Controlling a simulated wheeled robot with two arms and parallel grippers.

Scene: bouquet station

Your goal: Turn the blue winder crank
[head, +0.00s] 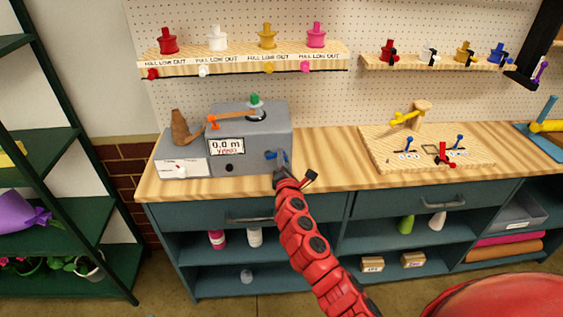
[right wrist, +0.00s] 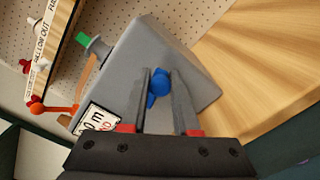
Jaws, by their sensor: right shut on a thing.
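The grey winder box (head: 260,145) stands on the left part of the wooden bench, with a display reading 0.0 m on its front. The blue crank (head: 283,156) is on the right of the box's front face. In the right wrist view the blue crank (right wrist: 158,83) sits between the fingers. My right gripper (head: 281,172) is at the crank, shut on it; it also shows in the right wrist view (right wrist: 165,85). The fingers partly hide the crank. My left gripper is not in view.
On the box are an orange-tipped lever (head: 212,122) and a green knob (head: 255,99). A wooden board (head: 380,150) with small levers lies to the right. A shelf (head: 240,62) with coloured knobs hangs above. The bench between box and board is clear.

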